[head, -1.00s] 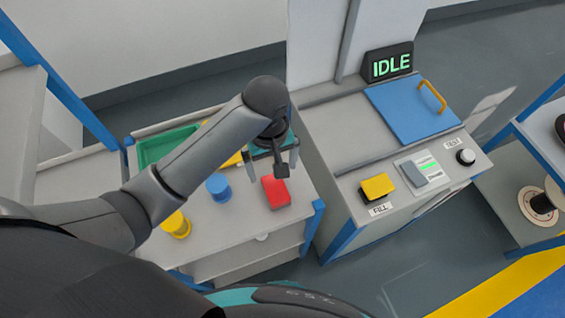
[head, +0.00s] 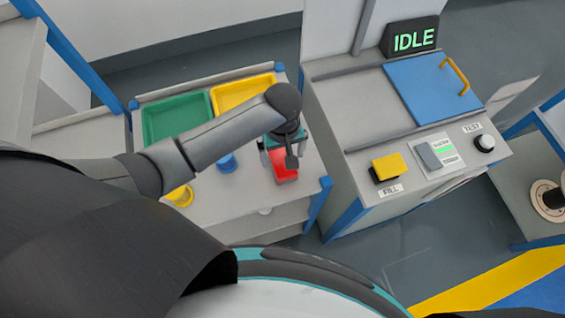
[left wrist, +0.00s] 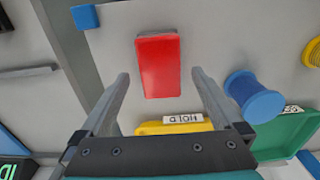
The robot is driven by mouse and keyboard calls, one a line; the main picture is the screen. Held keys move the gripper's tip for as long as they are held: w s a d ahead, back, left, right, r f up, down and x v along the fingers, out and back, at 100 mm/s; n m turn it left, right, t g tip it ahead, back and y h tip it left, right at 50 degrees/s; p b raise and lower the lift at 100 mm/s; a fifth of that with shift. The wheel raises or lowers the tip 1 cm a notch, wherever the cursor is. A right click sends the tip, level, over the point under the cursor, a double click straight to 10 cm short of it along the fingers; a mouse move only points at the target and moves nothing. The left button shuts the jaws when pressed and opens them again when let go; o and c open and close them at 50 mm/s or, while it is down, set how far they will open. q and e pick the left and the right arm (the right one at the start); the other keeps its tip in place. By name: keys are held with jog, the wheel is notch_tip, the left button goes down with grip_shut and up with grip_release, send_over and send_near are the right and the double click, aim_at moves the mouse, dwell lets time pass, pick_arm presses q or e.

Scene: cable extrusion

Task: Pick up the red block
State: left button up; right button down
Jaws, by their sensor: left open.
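The red block (head: 284,165) lies on the grey worktable, partly hidden by my left gripper in the head view. In the left wrist view the red block (left wrist: 158,66) lies ahead of the fingertips, roughly centred between their lines. My left gripper (head: 283,158) is open and empty above the block, pointing down at it; its two fingers also show in the left wrist view (left wrist: 160,76). I see no contact between fingers and block. My right gripper is not in view.
A blue spool (head: 227,163) and a yellow spool (head: 180,195) stand left of the block. Green (head: 176,122) and yellow (head: 240,93) trays sit at the back. A machine with an IDLE display (head: 412,39) and yellow FILL button (head: 388,167) stands to the right.

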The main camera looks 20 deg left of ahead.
aim_at(282, 161)
pick_arm(q)
notch_tip(282, 161, down, 3)
jog(key=shift+r+b, duration=0.1)
jog(key=shift+b, duration=0.2)
jog(key=shift+f, duration=0.35)
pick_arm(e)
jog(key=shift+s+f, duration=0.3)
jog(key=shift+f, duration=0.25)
pick_arm(q)
jog(key=shift+c, duration=0.8)
jog(key=c, duration=1.2)
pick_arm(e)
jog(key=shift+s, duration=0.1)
pick_arm(q)
jog(key=shift+r, duration=0.1)
